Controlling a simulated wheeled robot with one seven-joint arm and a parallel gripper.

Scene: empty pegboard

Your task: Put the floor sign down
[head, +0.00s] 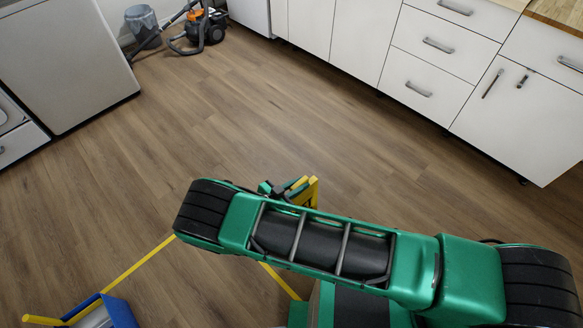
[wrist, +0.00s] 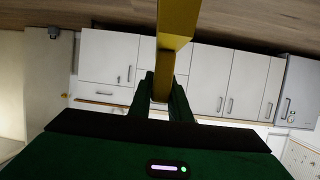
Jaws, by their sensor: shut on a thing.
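The floor sign (head: 312,192) is yellow and shows in the head view just beyond my arm, with only its upper part visible. The rest of it is hidden behind my arm. My gripper (head: 287,188) is shut on it. In the wrist view the yellow sign (wrist: 177,24) runs from the top edge down between the dark fingers of my gripper (wrist: 162,92). I cannot tell whether the sign touches the floor.
Yellow lines (head: 137,265) mark the wood floor (head: 200,130) near my arm. A blue and yellow object (head: 118,312) is at the lower left. White cabinets (head: 430,60) line the right, and a vacuum cleaner (head: 207,27) stands at the back. The middle floor is clear.

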